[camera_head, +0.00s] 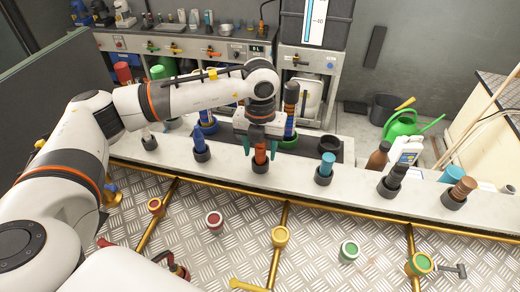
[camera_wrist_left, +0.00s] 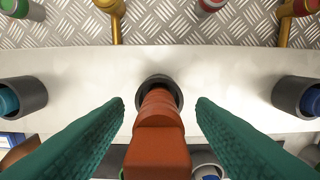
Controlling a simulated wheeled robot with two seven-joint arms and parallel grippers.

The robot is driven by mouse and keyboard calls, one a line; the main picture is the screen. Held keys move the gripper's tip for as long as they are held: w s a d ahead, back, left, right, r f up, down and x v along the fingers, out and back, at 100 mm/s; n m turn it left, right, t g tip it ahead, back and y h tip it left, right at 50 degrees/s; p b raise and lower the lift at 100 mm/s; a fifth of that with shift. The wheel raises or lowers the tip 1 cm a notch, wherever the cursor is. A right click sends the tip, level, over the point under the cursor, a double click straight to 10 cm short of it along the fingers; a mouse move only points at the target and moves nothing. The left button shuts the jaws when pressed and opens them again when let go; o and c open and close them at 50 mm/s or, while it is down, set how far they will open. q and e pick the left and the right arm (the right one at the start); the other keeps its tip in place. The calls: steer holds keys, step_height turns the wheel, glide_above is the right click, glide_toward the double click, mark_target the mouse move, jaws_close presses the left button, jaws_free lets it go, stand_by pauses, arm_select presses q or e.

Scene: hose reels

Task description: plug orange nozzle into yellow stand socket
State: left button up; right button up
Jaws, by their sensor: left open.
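The orange nozzle (camera_head: 260,155) stands upright in a black holder on the long pale shelf, and it also shows at the middle of the left wrist view (camera_wrist_left: 158,140). My left gripper (camera_head: 260,149) is open above the shelf, with one green finger on each side of the nozzle. In the left wrist view gaps show between the fingers and the nozzle. The yellow stand socket (camera_head: 280,237) tops a brass pipe on the near side of the shelf, and part of it shows at the top of the left wrist view (camera_wrist_left: 112,6). My right gripper is not in view.
A blue nozzle (camera_head: 202,143) and a teal nozzle (camera_head: 325,168) flank the orange one in their holders. Red (camera_head: 214,221) and green (camera_head: 348,251) sockets stand beside the yellow one.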

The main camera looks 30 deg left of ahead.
arm_select(q)
steer(key=shift+w+f, duration=0.1)
steer(key=shift+w, duration=0.05)
steer(key=c, duration=1.1)
